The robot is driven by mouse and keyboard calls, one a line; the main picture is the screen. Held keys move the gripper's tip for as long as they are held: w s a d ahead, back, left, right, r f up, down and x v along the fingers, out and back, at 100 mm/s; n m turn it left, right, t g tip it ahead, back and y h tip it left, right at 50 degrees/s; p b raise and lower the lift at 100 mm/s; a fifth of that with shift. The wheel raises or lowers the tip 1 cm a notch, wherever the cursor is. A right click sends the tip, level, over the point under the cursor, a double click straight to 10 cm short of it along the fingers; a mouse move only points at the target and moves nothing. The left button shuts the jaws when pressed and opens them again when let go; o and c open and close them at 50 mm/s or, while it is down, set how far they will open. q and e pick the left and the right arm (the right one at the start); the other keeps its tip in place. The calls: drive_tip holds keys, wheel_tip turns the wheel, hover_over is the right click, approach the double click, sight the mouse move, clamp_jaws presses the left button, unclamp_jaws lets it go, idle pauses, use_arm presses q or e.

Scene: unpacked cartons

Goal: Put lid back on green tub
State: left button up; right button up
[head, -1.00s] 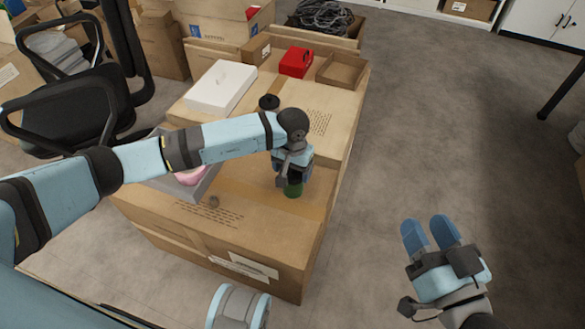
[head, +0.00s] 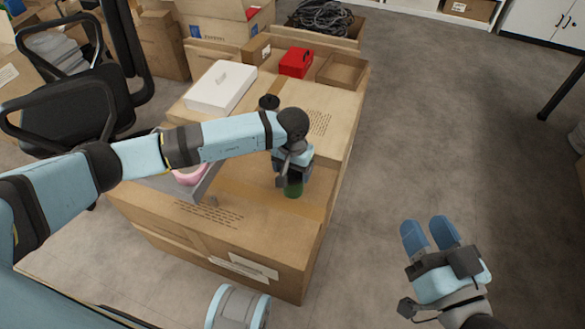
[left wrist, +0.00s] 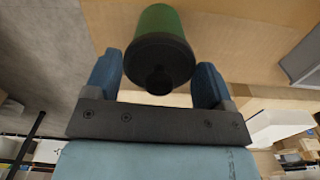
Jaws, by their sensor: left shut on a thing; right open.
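The green tub (head: 293,189) stands on the near part of the large carton, toward its right side. My left gripper (head: 290,172) is directly above it, pointing down. In the left wrist view the tub (left wrist: 158,20) has a black knobbed lid (left wrist: 160,65) at its gripper end, between the blue fingers. My left gripper (left wrist: 160,85) is shut on this lid. The lid is in line with the tub; whether it is fully seated I cannot tell. My right gripper (head: 432,236) is open and empty over the floor at the right.
A grey tray (head: 203,187) with a pink item (head: 189,175) lies left of the tub, partly behind my left arm. A small black object (head: 269,102), white box (head: 220,87), red box (head: 296,62) and open carton (head: 341,69) are farther back. Bare carton surrounds the tub.

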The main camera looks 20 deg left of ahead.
use_arm(q)
drive_tip(key=shift+f+b, duration=0.25)
drive_tip(key=shift+b, duration=0.2)
idle(0.8)
idle(0.3)
drive_tip(key=o, duration=0.8)
drive_tip(key=shift+o, duration=0.2)
drive_tip(key=shift+r, duration=0.2)
drive_tip(key=shift+r+p, duration=1.85)
drive_tip(key=shift+r, duration=1.55)
clamp_jaws()
